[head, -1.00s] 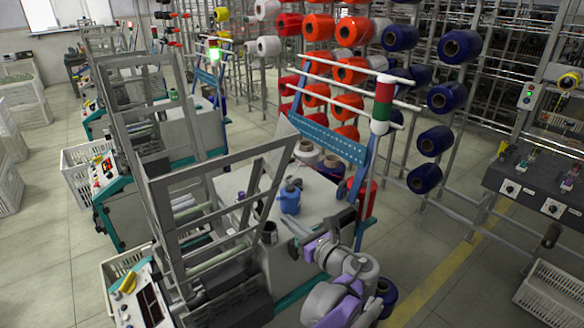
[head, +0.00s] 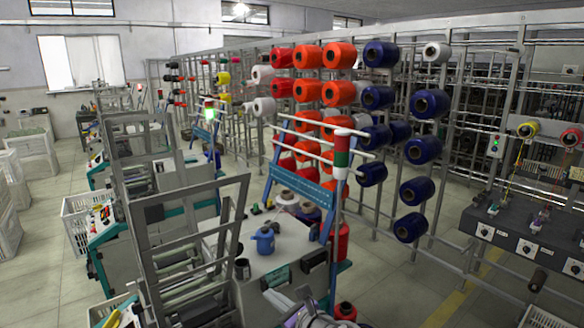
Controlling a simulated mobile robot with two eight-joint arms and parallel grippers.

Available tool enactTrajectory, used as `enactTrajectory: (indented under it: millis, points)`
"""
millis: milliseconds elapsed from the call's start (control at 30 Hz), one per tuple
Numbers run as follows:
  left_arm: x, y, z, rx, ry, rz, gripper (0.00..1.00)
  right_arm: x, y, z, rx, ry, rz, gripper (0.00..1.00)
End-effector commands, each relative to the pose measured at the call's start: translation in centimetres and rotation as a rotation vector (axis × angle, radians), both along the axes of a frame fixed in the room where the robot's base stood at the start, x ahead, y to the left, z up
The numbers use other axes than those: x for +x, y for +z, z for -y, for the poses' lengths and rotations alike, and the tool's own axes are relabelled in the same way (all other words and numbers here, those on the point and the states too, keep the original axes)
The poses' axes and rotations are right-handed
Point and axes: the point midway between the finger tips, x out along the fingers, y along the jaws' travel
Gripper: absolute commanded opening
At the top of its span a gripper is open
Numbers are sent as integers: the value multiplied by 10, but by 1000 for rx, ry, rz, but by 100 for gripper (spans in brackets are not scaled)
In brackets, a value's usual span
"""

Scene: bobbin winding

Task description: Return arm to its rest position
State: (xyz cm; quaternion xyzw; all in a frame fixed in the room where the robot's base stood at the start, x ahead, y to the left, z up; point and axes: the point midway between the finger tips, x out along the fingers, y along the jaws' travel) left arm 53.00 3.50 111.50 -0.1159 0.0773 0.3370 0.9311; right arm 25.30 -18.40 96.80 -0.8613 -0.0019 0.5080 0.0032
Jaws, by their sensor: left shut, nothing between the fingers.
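My left gripper (head: 274,297) is at the bottom edge of the head view, in front of the winding machine's table (head: 285,257). Its fingers are shut and empty. Only a small part of my purple and grey arm shows behind it, and the rest is cut off by the frame's lower edge. My right gripper is not in view.
A blue container (head: 263,240) and a dark cup (head: 242,268) stand on the table. A grey machine frame (head: 190,230) rises to the left. A blue stand (head: 297,180) and a creel of orange and navy spools (head: 428,104) are behind. Open floor (head: 400,285) lies to the right.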

Motion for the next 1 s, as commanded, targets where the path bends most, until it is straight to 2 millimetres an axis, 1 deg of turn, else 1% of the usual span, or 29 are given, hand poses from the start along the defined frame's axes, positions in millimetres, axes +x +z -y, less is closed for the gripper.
enactTrajectory:
  millis: [33,167,200,267,333,367,400,433,467,500,600,700,833,900,1000]
  points:
    - [-8,-4,-22,-88,37,3,0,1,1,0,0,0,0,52]
    - [-37,-22,-66,-355,149,28,0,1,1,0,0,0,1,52]
    - [-49,-29,-79,-447,194,40,0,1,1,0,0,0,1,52]
    - [-70,-40,-99,-599,274,66,0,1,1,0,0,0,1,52]
    - [-99,-55,-120,-796,390,109,0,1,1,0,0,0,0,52]
    - [-112,-62,-128,-886,447,131,0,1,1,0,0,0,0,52]
    - [-131,-71,-136,-1005,527,164,0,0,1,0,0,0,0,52]
    - [-145,-78,-142,-1094,591,192,0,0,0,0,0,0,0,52]
    - [-159,-84,-145,-1183,654,222,0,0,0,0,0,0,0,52]
    - [-177,-93,-149,-1298,743,264,0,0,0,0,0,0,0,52]
    - [-217,-112,-151,-1567,967,377,0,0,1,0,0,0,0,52]
    - [-247,-128,-147,-1782,1168,483,0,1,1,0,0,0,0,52]
    - [-269,-139,-140,-1965,1355,582,0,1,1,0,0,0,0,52]
    - [-274,-142,-137,-2016,1413,612,0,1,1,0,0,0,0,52]
    - [-277,-144,-135,-2050,1449,630,0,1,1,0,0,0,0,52]
